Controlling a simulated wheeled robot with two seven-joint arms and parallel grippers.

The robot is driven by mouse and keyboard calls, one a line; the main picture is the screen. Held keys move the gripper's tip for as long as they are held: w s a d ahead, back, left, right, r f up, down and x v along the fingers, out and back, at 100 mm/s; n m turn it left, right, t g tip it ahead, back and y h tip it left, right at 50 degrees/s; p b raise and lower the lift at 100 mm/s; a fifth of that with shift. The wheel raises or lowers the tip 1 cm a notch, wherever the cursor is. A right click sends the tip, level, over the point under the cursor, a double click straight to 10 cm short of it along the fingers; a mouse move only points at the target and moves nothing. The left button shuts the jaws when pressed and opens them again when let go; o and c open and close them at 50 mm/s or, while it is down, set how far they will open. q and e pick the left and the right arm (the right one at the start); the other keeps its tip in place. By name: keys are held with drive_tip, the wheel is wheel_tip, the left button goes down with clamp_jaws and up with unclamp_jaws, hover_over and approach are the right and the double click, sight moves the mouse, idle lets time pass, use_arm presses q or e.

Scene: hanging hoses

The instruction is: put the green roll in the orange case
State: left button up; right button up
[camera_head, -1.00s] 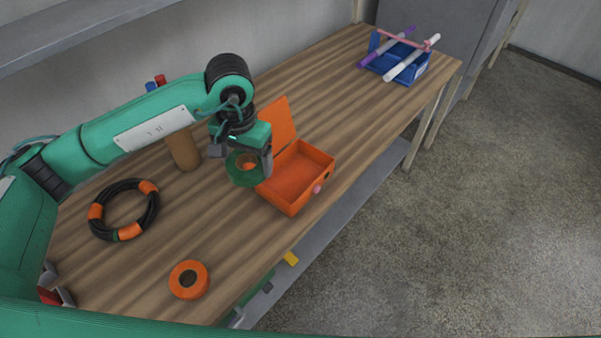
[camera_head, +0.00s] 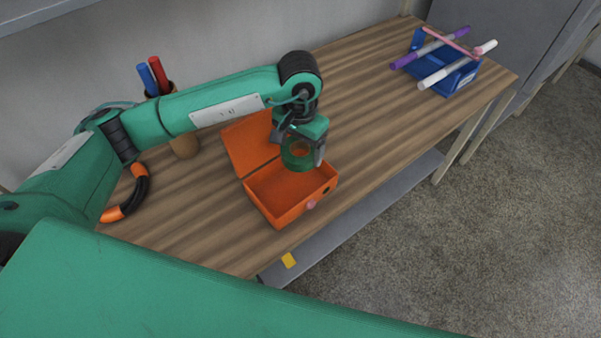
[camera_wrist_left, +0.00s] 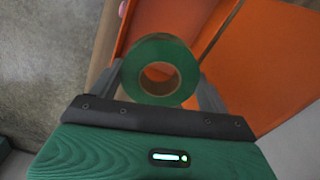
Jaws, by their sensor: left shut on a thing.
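The green roll (camera_head: 298,154) is held in my left gripper (camera_head: 304,158), above the open orange case (camera_head: 282,197). In the left wrist view the green roll (camera_wrist_left: 160,48) sits between the two fingers of my left gripper (camera_wrist_left: 160,75), with orange case walls (camera_wrist_left: 262,75) behind it. The orange case is open, its lid raised toward the back left. The part of the case I can see inside looks empty. My right gripper is not in view.
A cork-coloured cup (camera_head: 184,146) with red and blue pens stands left of the case. A black and orange hose ring (camera_head: 138,190) lies partly hidden by my arm. A blue rack (camera_head: 452,78) with markers stands at the far right. The table between is clear.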

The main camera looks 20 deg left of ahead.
use_arm(q)
drive_tip(key=p, duration=0.1)
hover_over(300, 184)
wheel_tip(300, 184, down, 7)
drive_tip(key=shift+s+d+r, duration=0.1)
drive_tip(key=shift+f, duration=0.65)
wheel_tip(300, 184, down, 3)
drive_tip(key=shift+f+p, duration=0.2)
drive_tip(key=shift+p, duration=0.45)
drive_tip(key=shift+f, duration=0.15)
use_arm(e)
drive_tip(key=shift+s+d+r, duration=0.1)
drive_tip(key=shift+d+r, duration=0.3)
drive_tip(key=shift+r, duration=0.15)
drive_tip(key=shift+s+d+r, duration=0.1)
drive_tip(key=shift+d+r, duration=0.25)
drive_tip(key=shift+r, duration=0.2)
use_arm(q)
drive_tip(key=shift+f+b, duration=0.2)
drive_tip(key=shift+b, duration=0.15)
drive_tip(key=o, duration=0.8)
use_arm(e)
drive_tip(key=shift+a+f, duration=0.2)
use_arm(q)
drive_tip(key=shift+r, duration=0.1)
drive_tip(key=shift+r, duration=0.1)
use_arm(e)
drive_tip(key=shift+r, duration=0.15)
